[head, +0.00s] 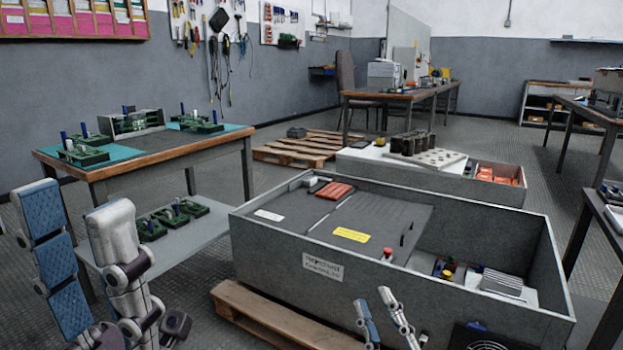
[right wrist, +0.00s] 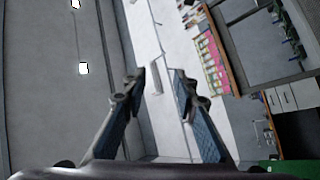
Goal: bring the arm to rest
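My left gripper (head: 73,203) is at the lower left of the head view. Its two fingers point up and stand apart with nothing between them; one blue pad shows. My right gripper (head: 374,298) is at the lower middle, in front of the large grey cabinet. Its fingers also point up. The right wrist view shows the right gripper (right wrist: 159,75) with its fingers apart and empty, tilted against the walls and ceiling. Much of both arms is out of view.
The open grey cabinet (head: 290,254) lies on a wooden pallet (head: 262,312). A workbench (head: 165,158) with green boards stands at the left, close behind my left gripper. A lower grey box (head: 497,192) with orange parts is behind the cabinet. Another table (head: 604,210) edges the right side.

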